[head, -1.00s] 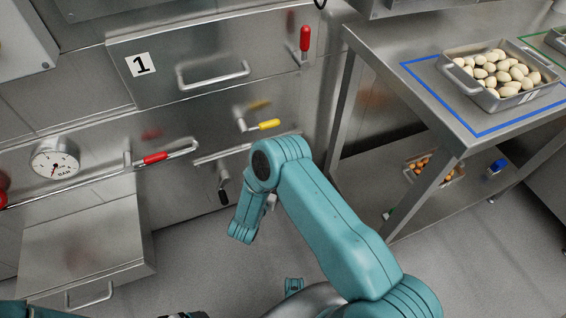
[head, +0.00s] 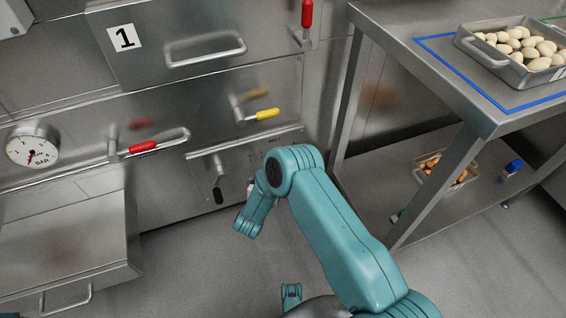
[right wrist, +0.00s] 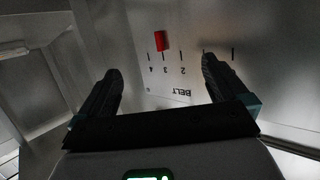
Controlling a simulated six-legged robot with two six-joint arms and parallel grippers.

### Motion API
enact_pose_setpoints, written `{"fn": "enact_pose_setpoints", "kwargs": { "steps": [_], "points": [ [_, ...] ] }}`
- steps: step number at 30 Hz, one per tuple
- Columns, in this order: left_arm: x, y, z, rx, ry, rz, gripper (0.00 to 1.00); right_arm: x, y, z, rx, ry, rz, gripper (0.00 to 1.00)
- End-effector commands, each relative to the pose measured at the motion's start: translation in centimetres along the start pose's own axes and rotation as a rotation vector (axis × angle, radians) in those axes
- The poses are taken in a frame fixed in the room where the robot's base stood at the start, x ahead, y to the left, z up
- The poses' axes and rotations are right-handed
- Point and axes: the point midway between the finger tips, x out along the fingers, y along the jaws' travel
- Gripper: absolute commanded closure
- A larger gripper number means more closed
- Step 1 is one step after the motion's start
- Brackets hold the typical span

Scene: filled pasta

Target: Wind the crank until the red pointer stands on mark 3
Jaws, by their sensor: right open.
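The crank (head: 218,194) has a black handle hanging down from a metal arm on the lower front panel, below the yellow-handled lever, in the head view. The red pointer (right wrist: 159,41) shows in the right wrist view beside the upside-down BELT scale (right wrist: 178,72). It stands close to mark 3, perhaps slightly toward 4; the slanted view leaves this unsure. My right gripper (right wrist: 160,66) is open and empty, its dark fingers spread before the scale panel. In the head view my right arm hides it, near the crank's right. The crank does not show in the wrist view. My left gripper is out of view.
A yellow-handled lever (head: 262,115) and a red-handled lever (head: 138,148) stick out of the front. A BAR gauge (head: 32,147) and drawer 1 (head: 190,62) are nearby. On the right stands a metal table (head: 450,80) with a tray of egg-like items (head: 470,48).

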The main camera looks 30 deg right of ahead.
Motion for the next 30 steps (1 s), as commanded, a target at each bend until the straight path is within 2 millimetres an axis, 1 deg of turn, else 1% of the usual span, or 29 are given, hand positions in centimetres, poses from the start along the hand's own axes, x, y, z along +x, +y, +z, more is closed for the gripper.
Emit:
{"fn": "enact_pose_setpoints", "kwargs": {
  "steps": [1, 3, 6, 19, 23, 30],
  "points": [
    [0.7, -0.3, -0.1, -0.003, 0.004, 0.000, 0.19, 1.0, 0.1, 0.4, 0.002, 0.001, 0.003, 0.00],
    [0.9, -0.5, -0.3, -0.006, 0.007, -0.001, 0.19, 1.8, 0.1, 0.3, 0.002, 0.000, 0.002, 0.00],
    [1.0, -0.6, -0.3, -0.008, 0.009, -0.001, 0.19, 2.4, 0.1, 0.0, 0.000, 0.001, 0.000, 0.00],
    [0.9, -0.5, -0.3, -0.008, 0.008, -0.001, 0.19, 2.4, 0.1, -0.1, -0.001, -0.001, 0.000, 0.00],
    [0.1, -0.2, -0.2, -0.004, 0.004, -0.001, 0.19, 1.1, 0.0, -0.3, -0.002, -0.004, -0.002, 0.00],
    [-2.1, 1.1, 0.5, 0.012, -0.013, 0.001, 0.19, -3.9, 0.0, -0.5, -0.005, -0.003, -0.004, 0.00]
  ]
}}
